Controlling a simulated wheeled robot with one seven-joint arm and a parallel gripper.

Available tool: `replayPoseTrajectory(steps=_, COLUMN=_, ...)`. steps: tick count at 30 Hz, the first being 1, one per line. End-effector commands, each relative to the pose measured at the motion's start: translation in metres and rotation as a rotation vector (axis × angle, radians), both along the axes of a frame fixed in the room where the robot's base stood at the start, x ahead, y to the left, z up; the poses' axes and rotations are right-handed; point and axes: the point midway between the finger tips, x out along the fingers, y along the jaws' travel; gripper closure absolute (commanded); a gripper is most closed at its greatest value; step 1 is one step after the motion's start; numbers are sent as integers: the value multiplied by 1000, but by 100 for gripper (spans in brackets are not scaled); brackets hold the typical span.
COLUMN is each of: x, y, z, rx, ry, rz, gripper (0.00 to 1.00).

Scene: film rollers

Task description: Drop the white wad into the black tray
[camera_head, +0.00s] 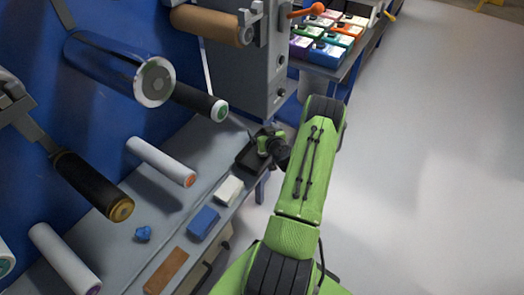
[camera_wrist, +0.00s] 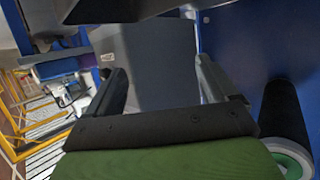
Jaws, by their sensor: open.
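The black tray (camera_head: 251,158) sits on the bench near its front edge, partly hidden by my arm's end. My gripper (camera_head: 260,142) is over or beside it; the exact height is unclear. In the wrist view my gripper (camera_wrist: 162,78) has its two fingers wide apart with nothing between them. A white block-like piece (camera_head: 228,191) lies on the bench just nearer than the tray, apart from my gripper. The inside of the tray is mostly hidden.
A blue block (camera_head: 204,224), a brown block (camera_head: 166,271) and a small blue wad (camera_head: 143,234) lie on the bench. Several rollers stick out from the blue wall, including a black one with a green end (camera_head: 208,104). A grey machine (camera_head: 240,70) stands behind. The floor at right is clear.

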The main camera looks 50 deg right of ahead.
Motion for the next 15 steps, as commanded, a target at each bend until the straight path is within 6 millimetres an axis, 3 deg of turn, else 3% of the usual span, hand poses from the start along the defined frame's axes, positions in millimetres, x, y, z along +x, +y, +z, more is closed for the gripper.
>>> replayPoseTrajectory(steps=5, x=-11, y=6, z=3, rx=3, ry=3, rz=-2, gripper=14)
replayPoseTrajectory(steps=15, x=-81, y=49, z=31, rx=11, ry=-2, rz=-10, gripper=14)
